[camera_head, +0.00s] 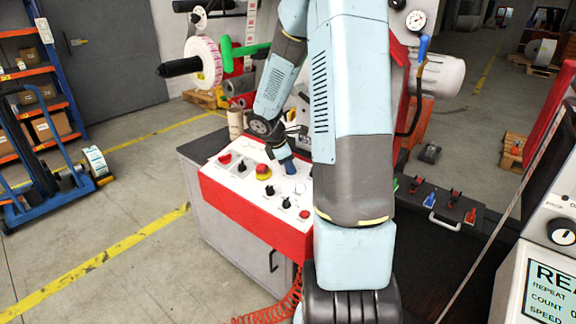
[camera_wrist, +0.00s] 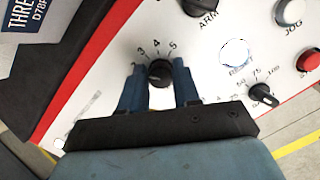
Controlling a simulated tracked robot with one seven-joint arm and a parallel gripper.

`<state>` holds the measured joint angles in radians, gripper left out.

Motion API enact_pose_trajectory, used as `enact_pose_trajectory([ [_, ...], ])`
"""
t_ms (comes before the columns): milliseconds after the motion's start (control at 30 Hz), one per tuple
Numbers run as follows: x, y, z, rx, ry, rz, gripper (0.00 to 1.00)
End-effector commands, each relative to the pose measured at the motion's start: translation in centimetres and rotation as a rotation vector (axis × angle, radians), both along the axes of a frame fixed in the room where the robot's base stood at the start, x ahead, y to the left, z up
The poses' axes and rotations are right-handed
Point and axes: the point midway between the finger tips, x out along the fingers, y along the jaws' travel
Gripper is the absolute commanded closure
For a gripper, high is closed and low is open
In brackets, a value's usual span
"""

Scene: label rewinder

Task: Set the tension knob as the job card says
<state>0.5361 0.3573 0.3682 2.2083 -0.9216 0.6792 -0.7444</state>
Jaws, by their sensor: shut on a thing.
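In the wrist view a round black knob (camera_wrist: 160,73) sits on the white panel, with a printed scale above it whose 3, 4 and 5 can be read. Its name is hidden, and I cannot tell for sure where its pointer stands. My gripper (camera_wrist: 159,78) has its two blue fingers on either side of this knob and is shut on it. In the head view my gripper (camera_head: 287,165) reaches down to the far part of the sloped white control panel (camera_head: 228,177); the held knob is hidden there. I cannot make out a job card.
Beside the held knob are a black ARM knob (camera_wrist: 203,5), a lit white button (camera_wrist: 235,53), a grey JOG button (camera_wrist: 290,11), a red button (camera_wrist: 309,60) and another black scaled knob (camera_wrist: 262,94). A red-and-yellow emergency stop (camera_head: 263,171) stands on the panel.

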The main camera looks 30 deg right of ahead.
Motion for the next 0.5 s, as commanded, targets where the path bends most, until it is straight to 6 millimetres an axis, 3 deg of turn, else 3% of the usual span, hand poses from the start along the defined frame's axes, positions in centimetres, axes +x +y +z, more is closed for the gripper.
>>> enact_pose_trajectory([
  [200, -0.05, 0.04, -0.03, 0.000, 0.001, 0.001, 0.99],
  [500, -0.11, 0.03, -0.06, 0.001, 0.001, -0.006, 0.99],
])
